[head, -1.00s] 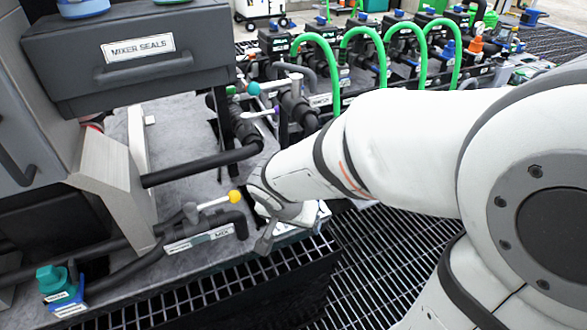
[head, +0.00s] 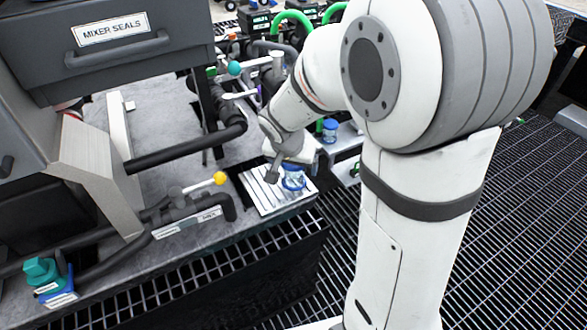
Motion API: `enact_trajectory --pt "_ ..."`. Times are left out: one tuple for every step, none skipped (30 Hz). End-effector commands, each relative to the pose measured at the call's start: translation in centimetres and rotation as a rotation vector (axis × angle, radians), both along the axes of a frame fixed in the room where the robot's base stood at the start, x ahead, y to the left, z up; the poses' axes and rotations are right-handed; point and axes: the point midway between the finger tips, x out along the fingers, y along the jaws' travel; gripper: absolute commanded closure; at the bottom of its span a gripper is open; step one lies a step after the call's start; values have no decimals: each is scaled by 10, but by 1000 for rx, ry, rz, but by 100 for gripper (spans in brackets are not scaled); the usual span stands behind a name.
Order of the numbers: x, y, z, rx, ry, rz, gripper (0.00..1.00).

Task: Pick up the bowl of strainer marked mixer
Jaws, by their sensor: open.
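A small clear bowl with a blue rim (head: 293,183) stands on a pale metal plate (head: 257,193) at the bench's front corner. I cannot read a mixer mark on it. My gripper (head: 284,170) is open just above and beside this bowl, with one dark finger to the bowl's left. The other finger is mostly hidden by the wrist, so I cannot tell whether it touches the bowl. A similar blue-topped clear piece (head: 330,127) stands farther back, right of my wrist.
A dark drawer labelled MIXER SEALS (head: 113,30) overhangs the bench at left. A pipe with a yellow-knobbed valve (head: 219,178) lies left of the plate. A teal-capped fitting (head: 42,270) is at front left. Black pipes and green hoses (head: 293,18) stand behind. Grating floor lies in front.

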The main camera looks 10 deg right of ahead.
Motion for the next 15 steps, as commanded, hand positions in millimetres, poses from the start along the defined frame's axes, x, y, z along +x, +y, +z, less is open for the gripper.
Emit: enact_trajectory --pt "2 -1 -7 1 2 -1 18" --pt "2 -1 -10 0 2 1 18" --pt "3 -2 -11 1 2 1 18" --pt "3 -2 -12 1 1 1 18" --pt "3 -2 -12 1 1 1 18" --pt "3 -1 -12 1 0 3 18" --pt "3 -1 -11 1 -1 3 18" --pt "3 -1 -11 1 -1 3 18" --pt "3 -1 -11 1 -1 3 18" --pt "3 -1 -11 1 -1 3 18" --pt "3 -1 -11 1 -1 3 20" --pt "3 -1 -11 1 -1 3 23" --pt "3 -1 -11 1 0 3 26" --pt "3 -1 -11 1 0 3 28" --pt "3 -1 -11 1 0 3 31"
